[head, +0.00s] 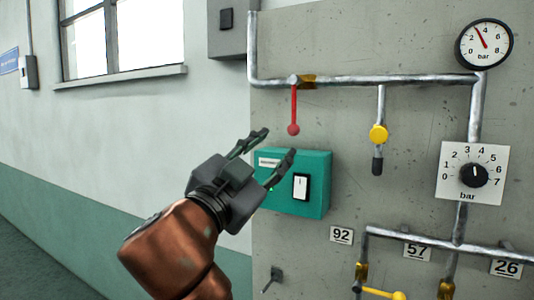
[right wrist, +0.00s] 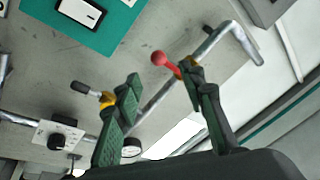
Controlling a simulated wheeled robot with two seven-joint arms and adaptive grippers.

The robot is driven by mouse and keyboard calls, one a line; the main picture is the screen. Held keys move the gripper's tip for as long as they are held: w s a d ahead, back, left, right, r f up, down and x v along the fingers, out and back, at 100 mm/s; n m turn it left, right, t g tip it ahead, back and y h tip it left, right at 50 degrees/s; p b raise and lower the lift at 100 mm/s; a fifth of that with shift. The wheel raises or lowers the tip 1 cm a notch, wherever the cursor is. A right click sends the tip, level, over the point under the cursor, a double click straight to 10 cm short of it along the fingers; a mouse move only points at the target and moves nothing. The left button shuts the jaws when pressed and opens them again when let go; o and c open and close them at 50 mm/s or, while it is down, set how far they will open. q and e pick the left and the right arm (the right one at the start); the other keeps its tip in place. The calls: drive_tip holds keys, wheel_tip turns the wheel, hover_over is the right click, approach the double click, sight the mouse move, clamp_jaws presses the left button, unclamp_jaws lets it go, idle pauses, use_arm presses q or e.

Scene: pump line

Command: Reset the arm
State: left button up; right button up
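My right gripper (head: 273,146) is in front of the grey panel, with its orange-brown arm coming up from the bottom. Its two dark green fingers are spread apart with nothing between them. It overlaps the left part of the teal box (head: 318,170) in the head view; I cannot tell the gap. In the right wrist view, the open fingers of the right gripper (right wrist: 161,75) show with the red lever (right wrist: 163,61) beyond them, close to one fingertip in the picture. My left gripper is not in view.
The panel carries a red lever (head: 294,112) hanging down, a yellow-knobbed valve (head: 378,134), a pressure gauge (head: 484,44) and a bar dial (head: 473,175). A white rocker switch (head: 301,187) is on the teal box. Lower pipes (head: 430,241) have number plates and a yellow handle (head: 383,293).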

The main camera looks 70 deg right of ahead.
drive_tip(key=shift+v, duration=0.9)
drive_tip(key=shift+w, duration=0.1)
